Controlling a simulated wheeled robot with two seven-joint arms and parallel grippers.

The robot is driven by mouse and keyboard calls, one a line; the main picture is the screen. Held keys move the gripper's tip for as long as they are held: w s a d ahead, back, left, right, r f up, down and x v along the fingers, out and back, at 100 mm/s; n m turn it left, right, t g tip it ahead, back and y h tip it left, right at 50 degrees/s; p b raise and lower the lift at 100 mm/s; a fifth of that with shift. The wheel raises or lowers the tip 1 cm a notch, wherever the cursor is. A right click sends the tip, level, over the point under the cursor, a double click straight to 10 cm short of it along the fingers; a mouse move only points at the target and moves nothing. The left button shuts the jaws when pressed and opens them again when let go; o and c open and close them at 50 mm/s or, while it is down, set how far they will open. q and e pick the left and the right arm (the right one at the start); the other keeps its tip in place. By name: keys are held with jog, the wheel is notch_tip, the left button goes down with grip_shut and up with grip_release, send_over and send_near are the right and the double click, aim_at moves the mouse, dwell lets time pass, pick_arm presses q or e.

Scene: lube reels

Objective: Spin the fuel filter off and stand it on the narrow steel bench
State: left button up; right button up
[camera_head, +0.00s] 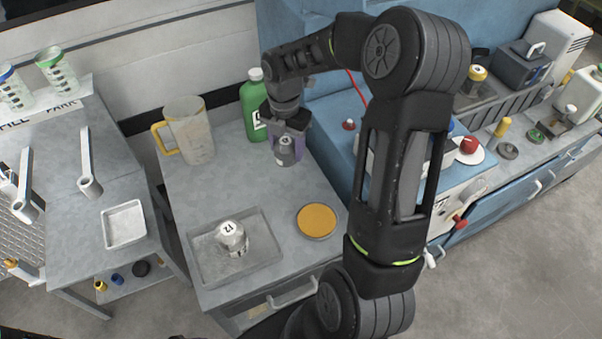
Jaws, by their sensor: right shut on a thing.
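My right gripper (287,137) is shut on a small grey canister (286,159), which could be the fuel filter; no label on it is readable. It holds the canister upright over the back right part of a narrow grey steel bench (240,185). I cannot tell whether the canister's base touches the bench top. A light grey canister marked 12 (232,238) sits in a shallow metal tray (203,265) at the front of this bench. My left gripper is not in view.
A green bottle (254,108) stands close left of my gripper. A clear jug with a yellow handle (188,130) is further left. A round orange-topped disc (317,220) lies at the bench's right edge. Blue machinery (335,125) rises on the right. The bench middle is clear.

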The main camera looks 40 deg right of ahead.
jog(key=shift+w+a+r, duration=0.1)
jog(key=shift+w+r, duration=0.15)
jog(key=shift+w, duration=0.25)
jog(key=shift+w+a+r, duration=0.1)
jog(key=shift+w+r, duration=0.15)
jog(key=shift+w, duration=0.2)
jog(key=shift+s+d+f+b, duration=0.1)
jog(key=shift+f+b, duration=0.85)
jog(key=shift+f, duration=0.2)
notch_tip(320, 180, down, 6)
jog(key=b, duration=0.4)
jog(key=shift+f+b, duration=0.6)
jog(key=shift+f, duration=0.15)
jog(key=shift+f, duration=0.55)
jog(key=o, duration=1.7)
jog(key=shift+c, duration=0.2)
